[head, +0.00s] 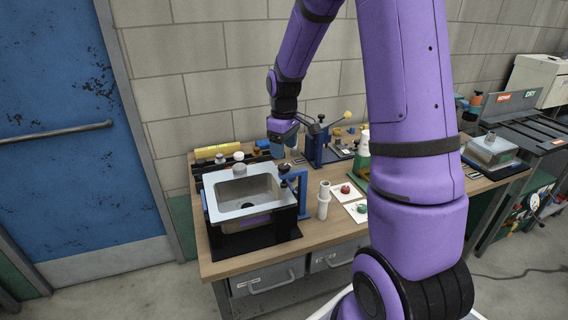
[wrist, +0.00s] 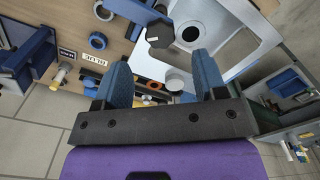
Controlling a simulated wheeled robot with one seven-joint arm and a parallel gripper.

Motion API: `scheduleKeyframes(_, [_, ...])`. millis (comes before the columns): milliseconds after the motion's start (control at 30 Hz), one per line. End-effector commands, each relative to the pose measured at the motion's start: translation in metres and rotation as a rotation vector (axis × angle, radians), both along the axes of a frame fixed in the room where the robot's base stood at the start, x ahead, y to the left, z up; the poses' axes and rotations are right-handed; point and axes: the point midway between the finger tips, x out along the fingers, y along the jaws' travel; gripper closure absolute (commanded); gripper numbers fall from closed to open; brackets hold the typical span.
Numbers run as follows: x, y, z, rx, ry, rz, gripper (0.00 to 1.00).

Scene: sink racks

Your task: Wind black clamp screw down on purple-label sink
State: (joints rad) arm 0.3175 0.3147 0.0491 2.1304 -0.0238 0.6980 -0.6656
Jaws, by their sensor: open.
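The sink (head: 220,207) is a grey metal basin in a black stand at the bench's left front. A small purple patch, perhaps its label (head: 256,221), shows on its front. A blue clamp frame (head: 302,190) stands at its right edge. The black clamp screw knob (head: 284,169) sits atop it and also shows in the wrist view (wrist: 159,34), beside the basin's drain hole. My gripper (head: 277,153), with blue fingers, is above the sink's back right corner. In the wrist view it is open (wrist: 160,62), with the knob beyond the fingertips and nothing held.
White knobs (head: 238,156) stand at the sink's back edge. A second blue clamp fixture (head: 321,148) stands behind right. Another sink (head: 492,150) sits far right.

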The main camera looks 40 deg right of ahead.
Motion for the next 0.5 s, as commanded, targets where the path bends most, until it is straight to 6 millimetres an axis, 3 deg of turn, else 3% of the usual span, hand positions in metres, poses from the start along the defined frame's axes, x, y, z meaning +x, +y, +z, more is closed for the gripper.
scheduleKeyframes(233, [-0.001, 0.000, -0.041, 0.001, 0.004, 0.000, 0.35])
scheduleKeyframes(500, [0.000, 0.000, -0.058, -0.001, -0.001, -0.001, 0.35])
